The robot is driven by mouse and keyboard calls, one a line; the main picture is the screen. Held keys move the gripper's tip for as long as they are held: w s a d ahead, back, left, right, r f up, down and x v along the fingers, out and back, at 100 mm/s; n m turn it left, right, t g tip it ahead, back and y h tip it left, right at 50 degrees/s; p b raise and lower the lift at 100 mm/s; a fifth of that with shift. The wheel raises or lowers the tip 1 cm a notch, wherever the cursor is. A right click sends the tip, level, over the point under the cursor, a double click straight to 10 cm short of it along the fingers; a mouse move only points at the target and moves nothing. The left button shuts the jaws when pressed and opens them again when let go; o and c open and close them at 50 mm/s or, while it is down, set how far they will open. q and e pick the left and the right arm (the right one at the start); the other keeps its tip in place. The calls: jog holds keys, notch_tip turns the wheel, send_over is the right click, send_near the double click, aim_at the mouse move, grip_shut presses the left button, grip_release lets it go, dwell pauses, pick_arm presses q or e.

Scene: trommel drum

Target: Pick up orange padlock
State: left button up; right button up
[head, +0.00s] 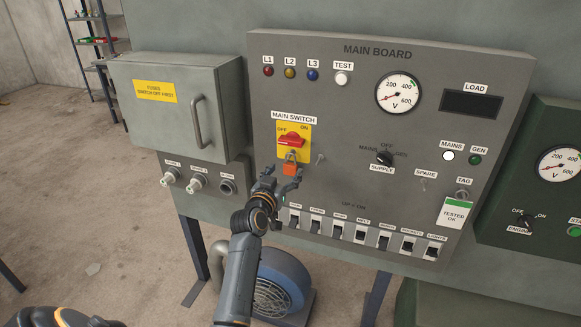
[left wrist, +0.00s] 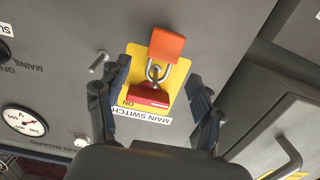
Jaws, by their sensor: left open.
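The orange padlock (head: 290,169) hangs by its metal shackle at the lower edge of the red main switch (head: 291,140) on its yellow plate. In the left wrist view the padlock (left wrist: 166,45) is upside down, its shackle running to the red switch handle (left wrist: 148,96). My left gripper (head: 282,180) is just below and in front of the padlock, open and empty. In the left wrist view its two fingers (left wrist: 158,74) stand apart on either side of the plate, with the padlock in line with the gap. No contact with the padlock shows. My right gripper is not in view.
A small metal peg (head: 320,159) sticks out right of the padlock. A row of breaker switches (head: 361,232) lies below. A grey fuse box (head: 180,105) with a handle juts out left. A blue blower (head: 282,282) stands on the floor under the board.

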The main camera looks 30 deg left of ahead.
aim_at(289, 167)
pick_arm(q)
jog(key=x, duration=0.3)
jog(key=shift+w+a+f, duration=0.15)
jog(key=shift+w+f, duration=0.05)
jog(key=shift+f, duration=0.2)
jog(key=shift+w+a+f, duration=0.1)
jog(key=shift+w, duration=0.35)
jog(key=shift+c, duration=0.4)
jog(key=c, duration=1.3)
jog(key=shift+o, duration=0.2)
